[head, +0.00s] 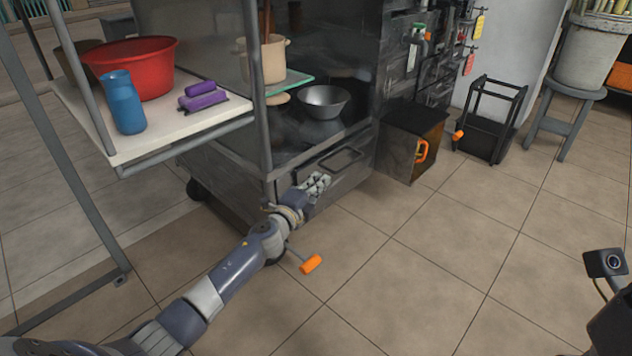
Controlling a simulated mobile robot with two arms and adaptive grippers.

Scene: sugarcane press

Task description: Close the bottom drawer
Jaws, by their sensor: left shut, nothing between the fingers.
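The bottom drawer (345,178) is the low dark metal front of the cart, with a bar handle (334,163) along its top. It looks close to flush with the cart, but I cannot tell whether a small gap is left. My left gripper (318,183) is shut and empty, low in front of the drawer just below the handle. Its fingers overlap the drawer front in the view; I cannot tell whether they touch it. The gripper and wrist hide the drawer's left part.
A metal bowl (324,101) sits inside the cart above the drawer. An orange-gripped crank (312,264) shows beside my left forearm. A dark box (411,142) stands right of the drawer. A white side shelf (190,128) holds a red basin (133,68). Tiled floor in front is clear.

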